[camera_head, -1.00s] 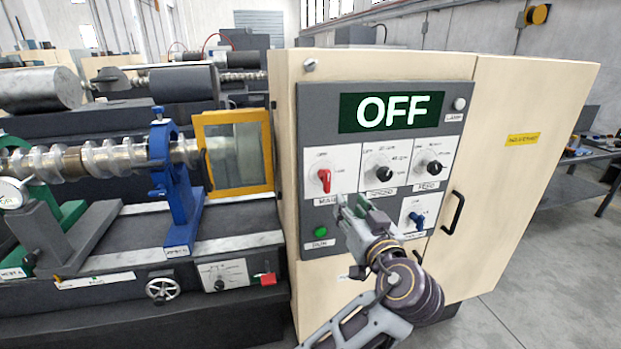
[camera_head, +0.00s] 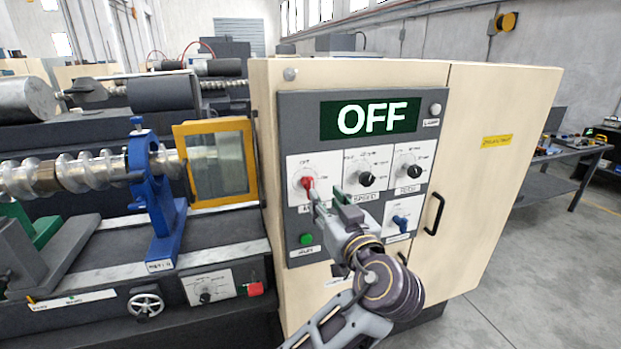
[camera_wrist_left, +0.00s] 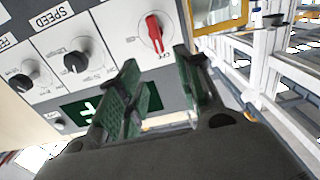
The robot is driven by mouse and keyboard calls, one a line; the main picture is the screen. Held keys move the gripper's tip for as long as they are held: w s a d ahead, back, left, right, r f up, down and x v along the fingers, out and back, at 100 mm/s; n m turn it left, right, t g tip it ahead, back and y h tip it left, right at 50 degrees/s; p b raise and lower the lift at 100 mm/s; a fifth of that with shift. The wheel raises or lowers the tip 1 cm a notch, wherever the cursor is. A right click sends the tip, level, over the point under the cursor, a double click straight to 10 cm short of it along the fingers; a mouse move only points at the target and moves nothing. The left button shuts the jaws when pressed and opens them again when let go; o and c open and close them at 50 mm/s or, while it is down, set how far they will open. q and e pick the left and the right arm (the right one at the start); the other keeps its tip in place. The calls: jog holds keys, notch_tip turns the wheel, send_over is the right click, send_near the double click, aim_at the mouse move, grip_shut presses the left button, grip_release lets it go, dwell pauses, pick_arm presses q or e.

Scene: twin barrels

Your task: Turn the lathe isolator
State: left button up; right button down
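The red rotary switch (camera_head: 307,183) is on a white plate at the left of the grey control panel, with part of its label hidden by my gripper. I take it as the isolator. The display (camera_head: 370,117) above reads OFF. My left gripper (camera_head: 326,193) is in front of the panel, just below and right of the red switch, with its green-padded fingers apart and nothing between them. In the left wrist view, which is upside down, the red switch (camera_wrist_left: 153,32) is beyond the open fingers (camera_wrist_left: 157,62), apart from them. My right gripper is not in view.
Black knobs for speed (camera_head: 366,178) and feed (camera_head: 408,171) are right of the red switch. A blue switch (camera_head: 400,222) and a green button (camera_head: 306,239) sit lower. A black door handle (camera_head: 434,214) sticks out at right. The lathe's yellow-framed guard (camera_head: 216,163) stands left.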

aim_at(312, 181)
pick_arm(q)
jog(key=p+x, duration=0.3)
jog(key=x, duration=0.7)
jog(key=shift+w+a, duration=0.2)
jog(key=shift+w, duration=0.55)
grip_shut()
